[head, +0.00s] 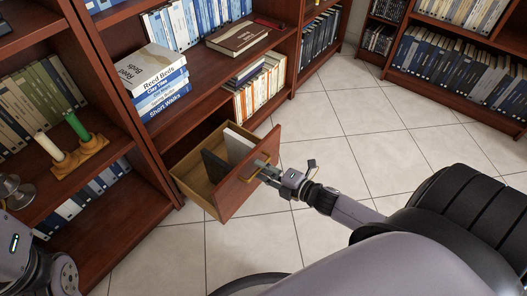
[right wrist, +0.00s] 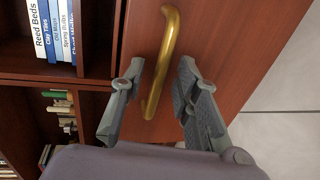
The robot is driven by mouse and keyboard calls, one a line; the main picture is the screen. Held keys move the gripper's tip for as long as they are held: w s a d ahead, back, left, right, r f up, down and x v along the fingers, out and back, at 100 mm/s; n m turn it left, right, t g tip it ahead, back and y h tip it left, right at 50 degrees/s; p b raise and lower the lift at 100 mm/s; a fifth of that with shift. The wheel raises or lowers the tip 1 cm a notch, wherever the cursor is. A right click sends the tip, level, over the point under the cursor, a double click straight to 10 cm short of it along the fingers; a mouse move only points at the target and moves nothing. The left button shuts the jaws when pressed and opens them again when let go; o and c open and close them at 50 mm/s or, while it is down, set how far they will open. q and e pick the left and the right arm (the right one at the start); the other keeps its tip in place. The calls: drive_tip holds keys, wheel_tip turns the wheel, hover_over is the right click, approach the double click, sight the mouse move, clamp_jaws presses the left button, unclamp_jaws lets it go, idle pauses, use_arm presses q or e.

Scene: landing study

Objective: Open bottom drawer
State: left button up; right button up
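The bottom drawer (head: 238,192) is pulled out from the middle bookcase. It has a red-brown front and a pale wooden inside holding a dark and a white upright item. Its brass handle (right wrist: 167,50) runs between the fingers of my right gripper (right wrist: 161,68) in the right wrist view. The fingers are apart, with gaps on both sides of the handle. In the head view my right gripper (head: 268,174) is at the drawer front. My left arm shows at the lower left of the head view, but I cannot make out its gripper.
Stacked books (head: 157,82) lie on the shelf above the drawer. A left bookcase holds a wooden stand (head: 80,157) with a white and a green piece. More full bookcases stand at the back right. Tiled floor (head: 345,125) is clear right of the drawer.

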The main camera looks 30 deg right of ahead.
drive_tip(key=v, duration=1.2)
idle(0.4)
